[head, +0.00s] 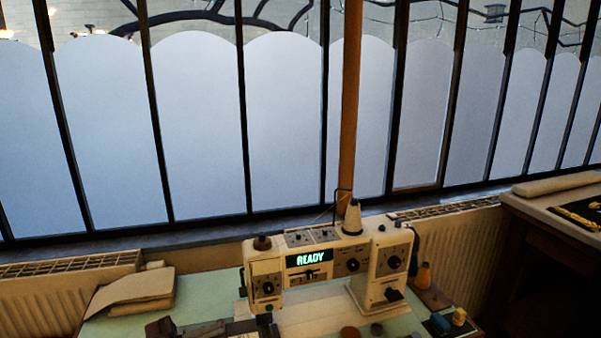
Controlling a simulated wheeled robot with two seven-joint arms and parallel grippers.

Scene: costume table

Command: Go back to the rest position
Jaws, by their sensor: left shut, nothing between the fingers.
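Only a small dark part of my left gripper (212,330) seems to show, at the bottom edge of the head view, left of the sewing machine's needle end. It is shut with nothing in it, and most of it is cut off by the frame. My right gripper is not in view. The cream sewing machine (330,265) stands on the pale green table (220,283), and its display (309,258) reads READY in green.
Folded tan cloth (135,290) lies at the table's left. A thread cone (352,217) stands on top of the machine. An orange bottle (423,275) and small spools (459,316) are at its right. Radiators (455,245) and a paned window stand behind. A dark side table (540,225) is at right.

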